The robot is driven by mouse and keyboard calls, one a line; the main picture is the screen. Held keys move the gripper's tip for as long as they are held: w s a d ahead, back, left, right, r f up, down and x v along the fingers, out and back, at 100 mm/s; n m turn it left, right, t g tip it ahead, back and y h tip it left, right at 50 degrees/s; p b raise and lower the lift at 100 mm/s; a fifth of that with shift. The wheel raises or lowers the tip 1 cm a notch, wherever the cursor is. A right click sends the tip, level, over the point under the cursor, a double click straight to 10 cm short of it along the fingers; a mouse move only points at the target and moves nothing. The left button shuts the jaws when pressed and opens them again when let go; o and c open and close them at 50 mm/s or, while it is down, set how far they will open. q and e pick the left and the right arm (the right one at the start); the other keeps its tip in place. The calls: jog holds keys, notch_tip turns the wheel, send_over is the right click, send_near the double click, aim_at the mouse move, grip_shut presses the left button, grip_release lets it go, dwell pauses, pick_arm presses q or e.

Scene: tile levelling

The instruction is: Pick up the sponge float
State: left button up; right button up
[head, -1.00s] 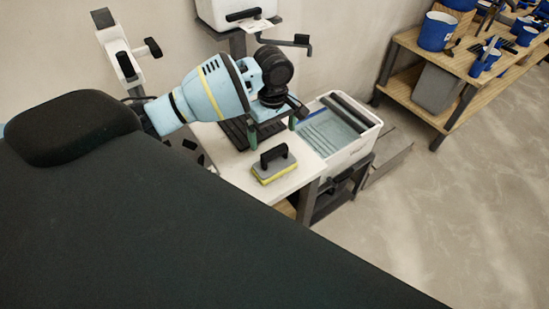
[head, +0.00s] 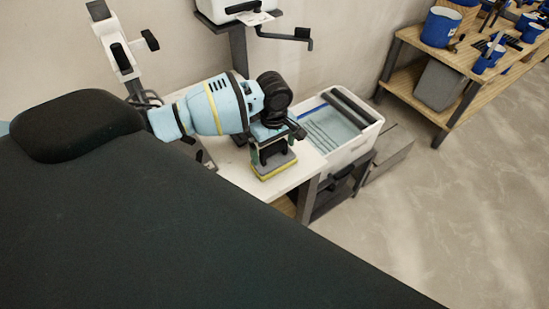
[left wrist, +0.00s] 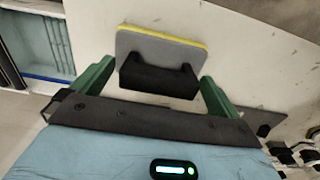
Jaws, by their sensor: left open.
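The sponge float (head: 273,165) has a grey plate, a yellow sponge layer and a black handle. It lies on the white table top (head: 232,170). My left gripper (head: 270,150) is just above and around its handle in the head view and partly hides it. In the left wrist view the sponge float (left wrist: 165,48) has its black handle between the green fingers of my left gripper (left wrist: 155,85). The fingers are open, with a gap on each side of the handle. My right gripper is not in view.
A wooden shelf unit (head: 405,92) with blue buckets is at the upper right. A grey post with a black crank handle (head: 290,36) rises behind the table.

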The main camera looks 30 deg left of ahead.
pick_arm(q)
jog(key=c, duration=1.1)
jog(key=shift+c, duration=0.2)
jog(key=shift+r, duration=0.2)
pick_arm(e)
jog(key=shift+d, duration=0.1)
pick_arm(q)
jog(key=shift+w+r, duration=0.1)
jog(key=shift+r, duration=0.55)
notch_tip(320, 180, up, 2)
jog(key=shift+r, duration=0.2)
jog(key=s+d+p, duration=0.2)
jog(key=s+d, duration=0.7)
jog(key=s, duration=0.3)
jog(key=shift+s+d+r, duration=0.4)
jog(key=shift+r, duration=0.05)
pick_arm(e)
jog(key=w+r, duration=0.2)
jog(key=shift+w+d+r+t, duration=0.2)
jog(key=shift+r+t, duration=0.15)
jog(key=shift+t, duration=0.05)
